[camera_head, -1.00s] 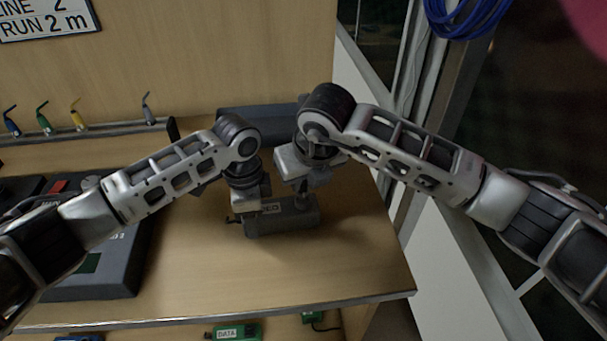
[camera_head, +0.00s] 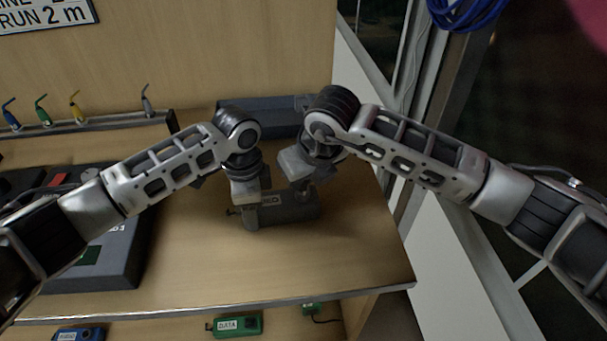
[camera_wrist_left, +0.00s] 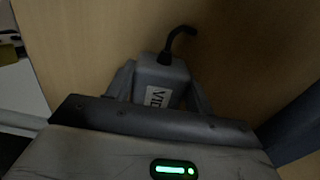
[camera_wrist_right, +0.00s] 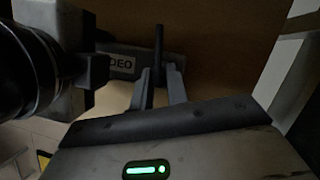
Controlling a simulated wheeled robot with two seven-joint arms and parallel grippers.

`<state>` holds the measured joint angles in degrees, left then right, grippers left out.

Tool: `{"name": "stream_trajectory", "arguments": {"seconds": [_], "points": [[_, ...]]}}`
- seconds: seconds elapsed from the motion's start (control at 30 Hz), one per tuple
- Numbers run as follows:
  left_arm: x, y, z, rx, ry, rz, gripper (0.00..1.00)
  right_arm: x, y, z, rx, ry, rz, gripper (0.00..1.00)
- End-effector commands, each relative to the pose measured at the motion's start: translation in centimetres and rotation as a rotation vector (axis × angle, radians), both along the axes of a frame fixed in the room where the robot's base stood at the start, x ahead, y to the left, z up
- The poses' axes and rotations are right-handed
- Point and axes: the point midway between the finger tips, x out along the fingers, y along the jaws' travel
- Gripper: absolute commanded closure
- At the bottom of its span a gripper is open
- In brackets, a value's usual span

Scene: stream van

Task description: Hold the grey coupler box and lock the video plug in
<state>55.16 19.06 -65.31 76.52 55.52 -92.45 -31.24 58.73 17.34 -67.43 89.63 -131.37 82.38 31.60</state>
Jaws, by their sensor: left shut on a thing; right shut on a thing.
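The grey coupler box (camera_head: 290,213), labelled VIDEO, lies on the wooden bench near the middle. My left gripper (camera_head: 247,207) is shut on its left end; in the left wrist view the fingers flank the labelled grey box (camera_wrist_left: 161,78), with a black lead (camera_wrist_left: 176,42) leaving its end. My right gripper (camera_head: 303,190) is above the box's right part. In the right wrist view its fingers are shut on a thin dark upright piece (camera_wrist_right: 158,48) in front of the box (camera_wrist_right: 150,66). I cannot tell whether this piece belongs to the plug or the box.
A dark grey tray (camera_head: 262,118) stands behind the grippers. A dark device (camera_head: 110,255) sits at left, below a rack (camera_head: 90,128) of coloured bent-tipped pieces. A green DATA box (camera_head: 235,324) is below the bench's front edge. Bench right of the box is clear.

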Motion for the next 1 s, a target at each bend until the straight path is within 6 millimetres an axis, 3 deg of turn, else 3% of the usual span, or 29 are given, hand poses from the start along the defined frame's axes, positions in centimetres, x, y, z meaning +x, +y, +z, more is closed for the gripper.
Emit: {"name": "stream_trajectory", "arguments": {"seconds": [0.13,0.43,0.7,1.0], "points": [[0.04,-0.03,0.07,-0.001,-0.001,0.000,0.77,0.10,-0.14,0.03,-0.001,-0.001,0.129,1.00],[0.03,-0.02,0.07,-0.001,-0.001,0.000,0.77,0.08,-0.12,0.04,0.000,0.000,0.160,1.00],[0.03,-0.02,0.06,-0.001,-0.001,0.000,0.77,0.22,-0.23,0.05,0.000,-0.001,0.404,1.00],[0.03,-0.02,0.06,-0.001,-0.001,0.000,0.77,0.18,-0.20,0.04,-0.001,-0.002,0.435,1.00]]}}
